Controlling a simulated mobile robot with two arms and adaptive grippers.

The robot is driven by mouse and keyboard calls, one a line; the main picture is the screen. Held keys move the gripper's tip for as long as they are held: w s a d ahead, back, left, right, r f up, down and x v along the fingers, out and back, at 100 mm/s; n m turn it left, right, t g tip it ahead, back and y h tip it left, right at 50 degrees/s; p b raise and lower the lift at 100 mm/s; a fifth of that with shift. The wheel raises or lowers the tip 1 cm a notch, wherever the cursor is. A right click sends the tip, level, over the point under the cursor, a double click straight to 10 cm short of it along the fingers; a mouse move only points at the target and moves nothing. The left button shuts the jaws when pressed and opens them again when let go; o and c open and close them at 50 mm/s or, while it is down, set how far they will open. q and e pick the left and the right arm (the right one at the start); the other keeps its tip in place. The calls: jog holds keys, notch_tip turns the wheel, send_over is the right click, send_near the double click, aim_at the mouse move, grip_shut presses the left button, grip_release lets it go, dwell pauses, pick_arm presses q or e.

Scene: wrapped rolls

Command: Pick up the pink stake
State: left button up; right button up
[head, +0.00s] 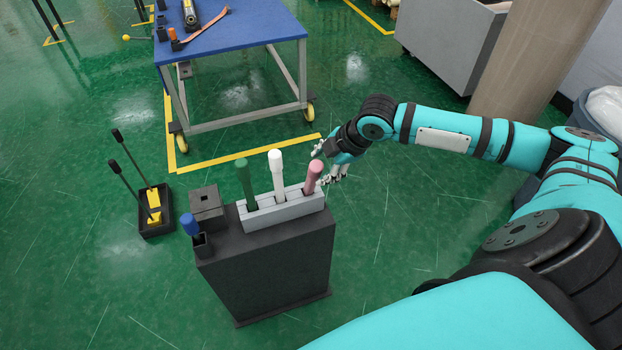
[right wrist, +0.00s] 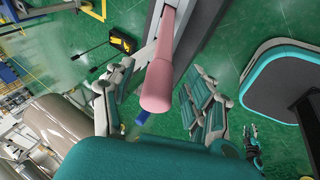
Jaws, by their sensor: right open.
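The pink stake (head: 313,176) stands upright, leaning slightly, in the right end of a grey slotted holder (head: 290,208) on top of a dark box-shaped stand. My right gripper (head: 326,165) is open just behind and to the right of the stake's top. In the right wrist view the pink stake (right wrist: 160,82) lies between the spread fingers, with gaps on both sides, so it is not gripped. A white stake (head: 276,172) and a green stake (head: 245,182) stand in the same holder to its left. My left gripper does not show in the head view.
A black tray with two levers (head: 152,212) sits on the floor to the left. A blue-topped table (head: 240,45) stands behind. Green floor around is open.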

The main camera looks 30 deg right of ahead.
aim_at(314, 183)
jog(key=shift+d+p+x, duration=0.2)
jog(key=shift+p+x, duration=0.2)
jog(key=shift+x, duration=2.65)
jog(key=shift+s, duration=0.1)
jog(key=shift+c, duration=0.4)
grip_shut()
